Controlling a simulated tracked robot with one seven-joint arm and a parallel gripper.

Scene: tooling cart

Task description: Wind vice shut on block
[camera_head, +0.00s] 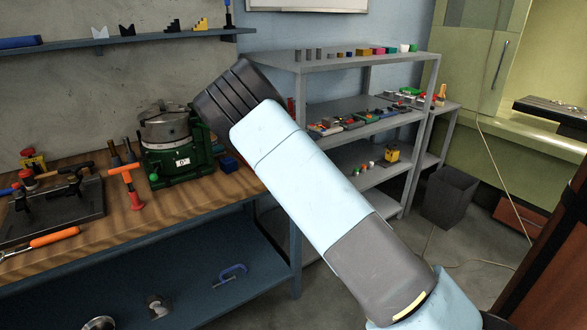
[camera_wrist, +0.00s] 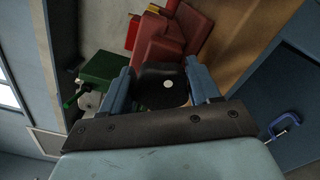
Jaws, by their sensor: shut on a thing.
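A red body (camera_wrist: 165,42), likely the vice, stands on the wooden bench at the top of the wrist view. In the head view I cannot pick it out; my arm covers that end of the bench. My gripper (camera_wrist: 164,88) is shut, its two blue fingers on either side of a dark rounded part (camera_wrist: 160,78) with a pale round spot. This part looks like the vice handle and sits in front of the red body. Whether the vice jaws touch a block cannot be seen. I cannot make out the block.
A green machine (camera_head: 180,165) with a round grey top stands on the bench (camera_head: 190,205). A black fixture (camera_head: 50,210) and an orange T-handle tool (camera_head: 130,185) are left of it. A blue clamp (camera_head: 232,272) lies on the shelf below. Grey shelving (camera_head: 355,112) stands behind my arm.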

